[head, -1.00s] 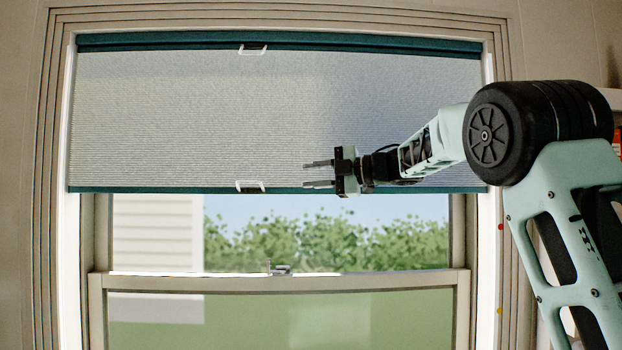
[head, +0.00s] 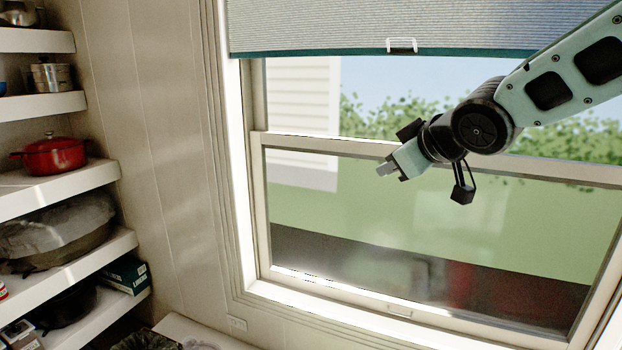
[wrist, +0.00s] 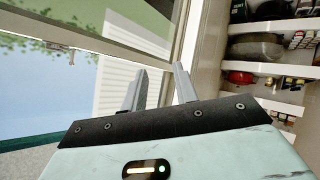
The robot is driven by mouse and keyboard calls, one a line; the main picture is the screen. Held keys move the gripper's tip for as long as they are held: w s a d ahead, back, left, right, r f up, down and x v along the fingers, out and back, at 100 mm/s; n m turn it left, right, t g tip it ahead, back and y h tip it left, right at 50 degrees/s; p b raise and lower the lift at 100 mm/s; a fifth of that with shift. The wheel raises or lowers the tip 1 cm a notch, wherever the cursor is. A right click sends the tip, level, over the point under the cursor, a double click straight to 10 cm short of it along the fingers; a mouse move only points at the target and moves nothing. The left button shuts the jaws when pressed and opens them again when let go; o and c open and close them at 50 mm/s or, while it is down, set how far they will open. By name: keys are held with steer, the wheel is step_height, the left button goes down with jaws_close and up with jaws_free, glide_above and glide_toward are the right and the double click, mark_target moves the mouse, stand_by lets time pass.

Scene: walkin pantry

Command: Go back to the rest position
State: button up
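My gripper (head: 385,168) is in front of the window in the head view, pointing to the left and a little down. In the wrist view its two grey fingers (wrist: 160,72) stand apart with nothing between them, so it is open and empty. My arm comes in from the upper right of the head view. The window blind (head: 310,25) has its teal bottom edge above the gripper, with a white handle (head: 401,46) on it. The gripper is apart from the blind.
Shelves (head: 60,190) run down the left side, holding a red pot (head: 53,156), a large covered dish (head: 55,235) and boxes (head: 125,273). They also show at right in the wrist view. A wall outlet (head: 237,323) is below the window (head: 400,220). The space between gripper and shelves looks clear.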

steer(key=s+f+g+h, duration=0.1)
steer(key=s+f+g, duration=0.2)
steer(key=s+f, duration=0.3)
steer(key=s+f+g+h, duration=0.1)
steer(key=s+f+g, duration=0.3)
steer(key=s, duration=1.2)
steer(key=s+a+f+m+g+h+b, duration=0.1)
steer(key=s+f+g, duration=0.3)
steer(key=s+f, duration=0.4)
steer(key=s, duration=0.3)
steer(key=shift+f, duration=0.3)
